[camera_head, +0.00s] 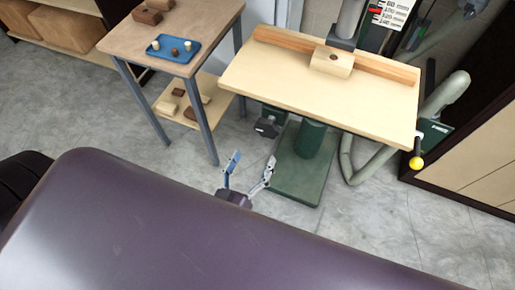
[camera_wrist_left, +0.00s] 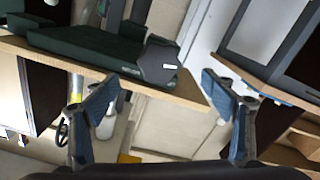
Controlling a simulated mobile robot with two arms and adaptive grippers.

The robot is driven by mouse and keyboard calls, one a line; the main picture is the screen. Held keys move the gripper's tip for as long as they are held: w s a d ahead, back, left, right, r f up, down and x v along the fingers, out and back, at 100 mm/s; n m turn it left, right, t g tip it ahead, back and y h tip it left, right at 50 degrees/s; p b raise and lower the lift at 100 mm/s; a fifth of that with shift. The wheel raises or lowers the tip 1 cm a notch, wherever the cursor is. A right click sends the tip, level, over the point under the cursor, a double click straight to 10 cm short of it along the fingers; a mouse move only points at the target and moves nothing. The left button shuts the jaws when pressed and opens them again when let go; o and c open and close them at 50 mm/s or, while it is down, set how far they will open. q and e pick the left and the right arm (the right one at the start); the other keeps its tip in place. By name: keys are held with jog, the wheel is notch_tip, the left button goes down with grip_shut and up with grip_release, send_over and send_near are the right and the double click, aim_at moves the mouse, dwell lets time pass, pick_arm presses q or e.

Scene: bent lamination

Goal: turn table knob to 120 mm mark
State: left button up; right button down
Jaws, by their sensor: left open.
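The machine table (camera_head: 300,98) is a pale wooden board on a green column. A dark knob (camera_head: 268,127) sits under its front left part. The same dark knob, with a small white label, shows in the left wrist view (camera_wrist_left: 158,60). A white scale (camera_head: 394,12) with a red pointer stands behind the table at the top right; its marks are too small to read surely. My left gripper (camera_head: 252,165) is open and empty, below and in front of the knob. In the left wrist view its fingers (camera_wrist_left: 163,88) stand apart on either side of the knob, not touching it. My right gripper is not in view.
A wooden block (camera_head: 331,62) sits against the fence (camera_head: 378,68) on the table. A yellow ball handle (camera_head: 416,163) hangs at its right corner. A side table (camera_head: 180,62) with a blue tray (camera_head: 188,57) stands left. Bare floor (camera_head: 90,110) lies at the left.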

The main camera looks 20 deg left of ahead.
aim_at(266, 132)
pick_arm(q)
jog(key=shift+s, duration=0.15)
jog(key=w+n+b, duration=0.1)
jog(key=n+b, duration=0.3)
jog(key=n, duration=0.6)
jog(key=w+n+b, duration=0.2)
jog(key=n+b, duration=0.3)
jog(key=n, duration=0.6)
jog(key=w+n+b, duration=0.1)
jog(key=n+b, duration=0.4)
jog(key=n, duration=0.5)
jog(key=shift+w+r+n, duration=0.25)
jog(key=shift+w+n, duration=0.05)
jog(key=w+p, duration=0.2)
jog(key=w, duration=0.3)
jog(key=shift+w+d, duration=0.15)
jog(key=shift+w, duration=0.2)
jog(key=shift+w+f, duration=0.15)
jog(key=shift+w, duration=0.5)
jog(key=shift+c, duration=0.5)
